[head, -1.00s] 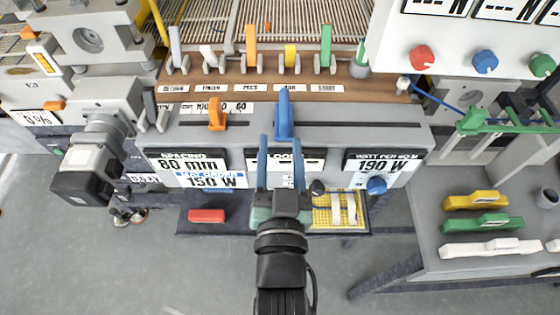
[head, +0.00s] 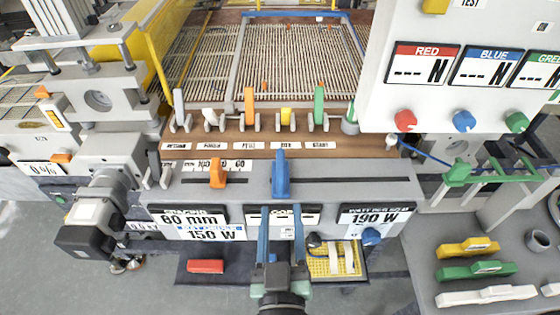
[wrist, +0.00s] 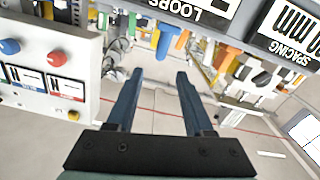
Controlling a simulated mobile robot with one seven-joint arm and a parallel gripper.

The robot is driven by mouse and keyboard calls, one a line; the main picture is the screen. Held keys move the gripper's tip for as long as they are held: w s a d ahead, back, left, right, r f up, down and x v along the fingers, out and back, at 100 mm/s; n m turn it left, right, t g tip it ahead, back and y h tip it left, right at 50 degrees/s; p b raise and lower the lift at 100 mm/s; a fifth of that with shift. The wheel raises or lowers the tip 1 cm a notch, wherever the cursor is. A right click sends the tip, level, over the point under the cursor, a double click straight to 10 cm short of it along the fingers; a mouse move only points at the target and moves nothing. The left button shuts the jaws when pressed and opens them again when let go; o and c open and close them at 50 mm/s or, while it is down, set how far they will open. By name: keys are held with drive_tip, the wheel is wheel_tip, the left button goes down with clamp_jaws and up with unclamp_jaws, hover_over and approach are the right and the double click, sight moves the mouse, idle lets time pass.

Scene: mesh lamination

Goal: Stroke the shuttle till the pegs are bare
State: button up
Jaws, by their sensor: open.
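A blue upright handle (head: 281,175) stands in the slot on top of the grey control housing, in the slide I take for the shuttle's. In the wrist view it shows upside down beyond my fingers (wrist: 165,40). My gripper (head: 280,210) is open and empty. Its two blue fingers stand apart, in front of the housing's face and below the handle in the picture; they also show in the wrist view (wrist: 158,76). An orange slider (head: 217,174) stands left in the same slot. The mesh bed (head: 300,55) lies behind. I cannot pick out the pegs for certain.
A row of levers (head: 249,107) stands behind the slot on a labelled brown strip. A knob panel (head: 435,95) is at upper right. A red block (head: 205,266) lies on a lower shelf.

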sight(281, 172)
drive_tip(key=w+p, duration=0.3)
drive_tip(key=w, duration=0.9)
drive_tip(key=shift+w, duration=0.35)
clamp_jaws()
idle(1.0)
